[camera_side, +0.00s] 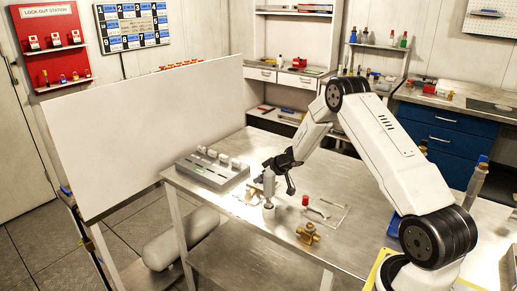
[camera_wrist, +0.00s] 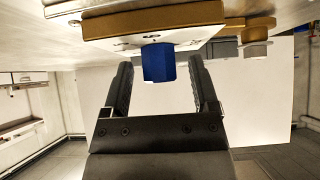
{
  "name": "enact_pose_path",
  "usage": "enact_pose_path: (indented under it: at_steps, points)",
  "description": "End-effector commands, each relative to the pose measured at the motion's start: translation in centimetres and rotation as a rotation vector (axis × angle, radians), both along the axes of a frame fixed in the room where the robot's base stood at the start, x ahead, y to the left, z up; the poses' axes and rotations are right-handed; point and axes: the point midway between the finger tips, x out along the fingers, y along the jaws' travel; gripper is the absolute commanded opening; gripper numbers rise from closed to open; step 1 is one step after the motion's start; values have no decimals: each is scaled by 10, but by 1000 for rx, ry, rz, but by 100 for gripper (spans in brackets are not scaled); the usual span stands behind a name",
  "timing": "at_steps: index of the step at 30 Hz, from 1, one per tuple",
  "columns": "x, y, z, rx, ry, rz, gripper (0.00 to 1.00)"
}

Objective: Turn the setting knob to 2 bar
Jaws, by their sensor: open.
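In the wrist view a blue faceted knob (camera_wrist: 158,64) sticks out from a white plate (camera_wrist: 125,43) on a gold-brown body (camera_wrist: 150,20). I take it for the setting knob; the 2 bar mark cannot be read. My gripper (camera_wrist: 161,72) is open, with one black finger on each side of the knob and a gap showing on both sides. In the side view my gripper (camera_side: 278,172) is over the bench beside an upright grey cylinder (camera_side: 268,183) on a white base. The blue knob cannot be made out there.
A brass fitting (camera_side: 308,234) and a small red-topped part (camera_side: 305,200) lie on the metal bench (camera_side: 265,245). A grey block with several white caps (camera_side: 212,170) stands at the bench's left, near a large white panel (camera_side: 150,130). The bench front is mostly clear.

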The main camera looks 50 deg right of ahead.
Motion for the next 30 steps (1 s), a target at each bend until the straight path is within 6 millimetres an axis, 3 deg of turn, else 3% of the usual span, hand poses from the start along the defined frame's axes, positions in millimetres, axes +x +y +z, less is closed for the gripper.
enact_pose_path:
  at_steps: [11,18,19,30]
  points:
    - [3,0,-2,-1,0,1,76]
    - [2,0,-2,0,0,0,3]
    - [2,0,-2,0,0,0,0]
    - [2,-1,-2,-2,0,18,0]
